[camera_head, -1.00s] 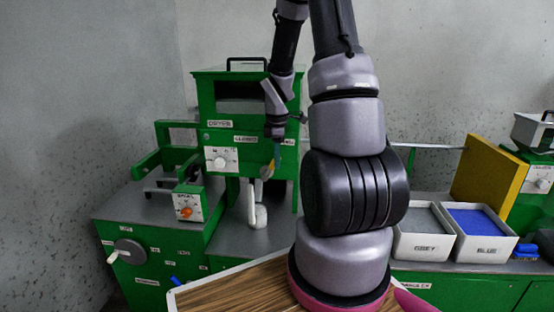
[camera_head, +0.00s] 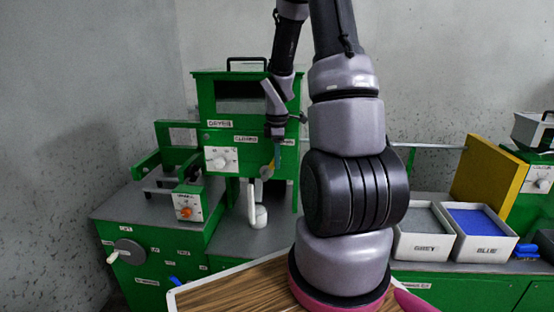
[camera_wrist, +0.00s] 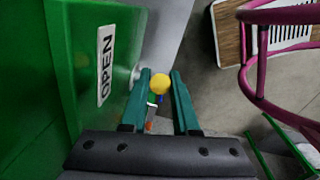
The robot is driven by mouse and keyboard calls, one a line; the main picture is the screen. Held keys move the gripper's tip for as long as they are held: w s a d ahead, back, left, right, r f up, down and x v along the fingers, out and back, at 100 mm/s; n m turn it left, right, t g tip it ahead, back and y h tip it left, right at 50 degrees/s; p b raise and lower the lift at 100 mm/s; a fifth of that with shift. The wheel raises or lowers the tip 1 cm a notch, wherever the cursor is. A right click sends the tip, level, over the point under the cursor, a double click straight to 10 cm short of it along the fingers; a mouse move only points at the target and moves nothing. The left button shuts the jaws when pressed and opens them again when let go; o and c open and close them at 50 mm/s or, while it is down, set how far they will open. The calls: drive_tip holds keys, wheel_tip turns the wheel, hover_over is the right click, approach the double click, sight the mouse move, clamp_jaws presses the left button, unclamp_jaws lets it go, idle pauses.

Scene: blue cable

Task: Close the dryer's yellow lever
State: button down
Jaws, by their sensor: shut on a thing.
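The dryer (camera_head: 207,100) is a tall green box against the back wall, with a white dial panel and a CLOSED label on its front. My gripper (camera_head: 272,165) is at the right part of the dryer's front, pointing down. In the wrist view, the lever's yellow round end (camera_wrist: 160,83) sits between the teal fingers of my gripper (camera_wrist: 161,86), which are shut on it. An OPEN label (camera_wrist: 106,64) is on the green face left of the fingers. The rest of the lever is mostly hidden, and its angle is hard to tell.
A lower green machine with an orange knob (camera_head: 184,212) stands left of the dryer. A white stand (camera_head: 257,215) is below it. GREY (camera_head: 424,251) and BLUE (camera_head: 487,253) bins are at right. A wooden-topped table (camera_head: 230,290) is in front.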

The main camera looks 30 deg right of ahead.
sight(263, 174)
drive_tip(key=shift+a+r, duration=0.1)
idle(0.4)
drive_tip(key=shift+w+a+r+g+h, duration=0.3)
drive_tip(key=shift+w+a+g+h, duration=0.4)
drive_tip(key=shift+h, duration=0.3)
drive_tip(key=a+g+h, duration=0.1)
drive_tip(key=w+a+h, duration=0.1)
drive_tip(key=h, duration=0.1)
drive_tip(key=shift+w+a+r+g, duration=0.15)
drive_tip(key=shift+g, duration=0.25)
drive_tip(key=shift+w+a+f+n+g+h, duration=0.1)
drive_tip(key=shift+w+a+f+g+h, duration=0.2)
drive_tip(key=shift+a+g+h, duration=0.45)
drive_tip(key=shift+w+a+f+n+g+h, duration=0.15)
drive_tip(key=shift+w+a+g+h, duration=0.25)
drive_tip(key=shift+h, duration=0.6)
drive_tip(key=shift+w+a+f+n+g+h, duration=0.1)
drive_tip(key=shift+w+a+f+g+h, duration=0.1)
drive_tip(key=shift+w+a+g+h, duration=0.5)
drive_tip(key=shift+s, duration=0.3)
drive_tip(key=c, duration=0.7)
unclamp_jaws()
drive_tip(key=v, duration=1)
drive_tip(key=shift+a+r, duration=0.15)
drive_tip(key=shift+a, duration=0.2)
